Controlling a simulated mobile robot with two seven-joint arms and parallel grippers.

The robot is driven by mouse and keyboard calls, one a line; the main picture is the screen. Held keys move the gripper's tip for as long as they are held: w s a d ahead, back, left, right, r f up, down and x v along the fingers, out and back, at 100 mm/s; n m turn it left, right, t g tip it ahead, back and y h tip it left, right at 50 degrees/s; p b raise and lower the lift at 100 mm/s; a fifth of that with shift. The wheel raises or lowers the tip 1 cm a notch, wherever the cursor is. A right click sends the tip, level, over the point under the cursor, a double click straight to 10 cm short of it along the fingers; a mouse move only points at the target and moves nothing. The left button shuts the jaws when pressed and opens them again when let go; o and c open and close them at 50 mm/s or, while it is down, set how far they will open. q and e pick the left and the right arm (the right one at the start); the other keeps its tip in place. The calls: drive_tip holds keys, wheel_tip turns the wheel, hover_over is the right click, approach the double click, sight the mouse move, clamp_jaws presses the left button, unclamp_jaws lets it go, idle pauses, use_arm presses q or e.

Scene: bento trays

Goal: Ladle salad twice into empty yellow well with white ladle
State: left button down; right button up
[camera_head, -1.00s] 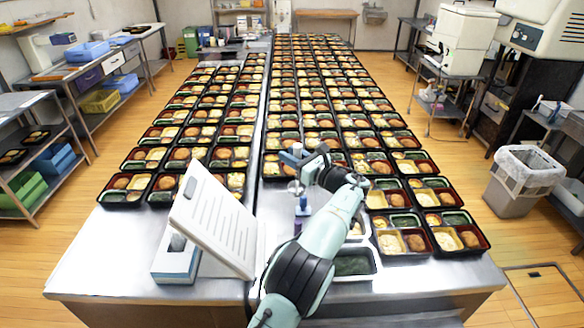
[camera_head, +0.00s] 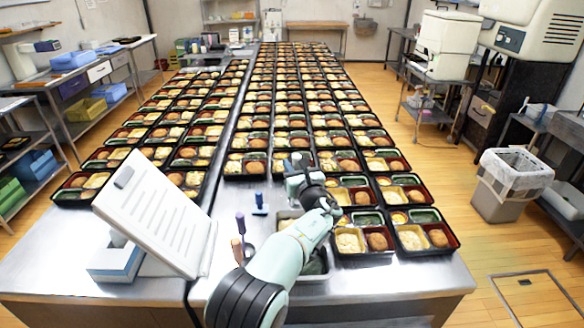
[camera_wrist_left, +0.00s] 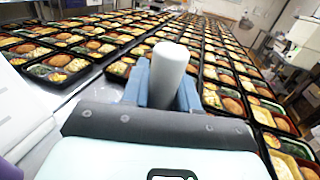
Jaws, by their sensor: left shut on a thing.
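My left gripper (camera_wrist_left: 165,88) is shut on a white cylindrical handle (camera_wrist_left: 170,65), seen end-on in the left wrist view; I take it for the white ladle's. The ladle's bowl is hidden. In the head view this gripper (camera_head: 298,165) is above the table, left of the near right trays, its grip unclear. A near bento tray (camera_head: 362,254) has a yellow well with pale food, a red well with a brown piece and a green well. A similar tray (camera_head: 428,252) stands to its right. I cannot tell which yellow well is empty. A metal container (camera_head: 318,279) with dark green food is partly behind my arm.
Bento trays fill the long steel table (camera_head: 390,295) in rows. A blue-topped item (camera_head: 260,203) and a purple handle (camera_head: 240,223) are left of my arm. A lined bin (camera_head: 505,190) is on the floor at right.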

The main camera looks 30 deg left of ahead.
use_arm(q)
drive_tip(key=shift+w+d+f+t, duration=0.3)
drive_tip(key=shift+d+f, duration=0.1)
drive_tip(key=shift+d, duration=0.05)
drive_tip(key=shift+f+b, duration=0.5)
drive_tip(key=shift+b, duration=0.05)
wheel_tip(320, 180, down, 4)
drive_tip(key=b, duration=0.3)
drive_tip(key=shift+a+f, duration=0.1)
drive_tip(key=shift+f, duration=0.05)
wheel_tip(320, 180, down, 4)
drive_tip(key=b, duration=0.3)
drive_tip(key=shift+f+b, duration=0.15)
drive_tip(key=shift+b, duration=0.15)
drive_tip(key=shift+f+b, duration=0.3)
drive_tip(key=shift+f, duration=0.1)
use_arm(e)
wheel_tip(320, 180, down, 8)
drive_tip(key=w, duration=0.1)
drive_tip(key=shift+d+r+t, duration=0.2)
drive_tip(key=shift+d+t, duration=0.1)
drive_tip(key=shift+d, duration=0.05)
use_arm(q)
drive_tip(key=shift+r, duration=0.15)
use_arm(e)
drive_tip(key=shift+r, duration=0.1)
